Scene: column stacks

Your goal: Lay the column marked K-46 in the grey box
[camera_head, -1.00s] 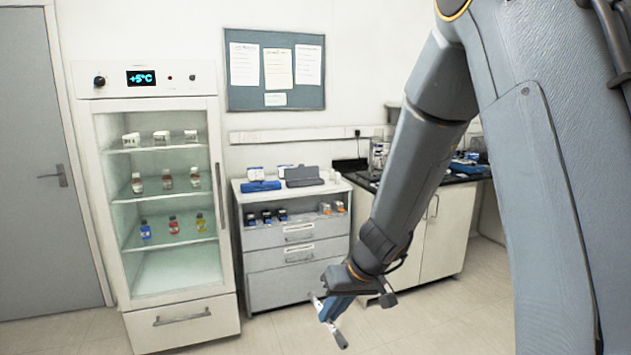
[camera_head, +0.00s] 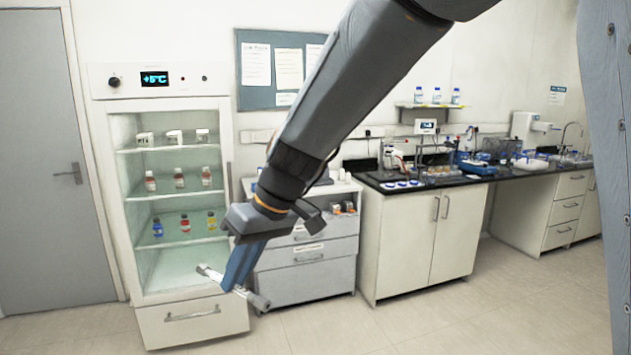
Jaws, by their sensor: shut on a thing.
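My gripper (camera_head: 236,284) is shut on a thin white and grey column (camera_head: 259,301). The column hangs tilted in front of the fridge's lower right corner, one end up to the left and the other down to the right. No marking on it is legible, so I cannot tell if it reads K-46. My arm covers most of the drawer cabinet's top, and I cannot make out the grey box there now.
The glass-door fridge (camera_head: 180,255) with bottles on its shelves stands at left. The drawer cabinet (camera_head: 308,284) is right of it. The black-topped bench (camera_head: 395,182) carries lab equipment at right. The floor (camera_head: 440,320) in front is clear.

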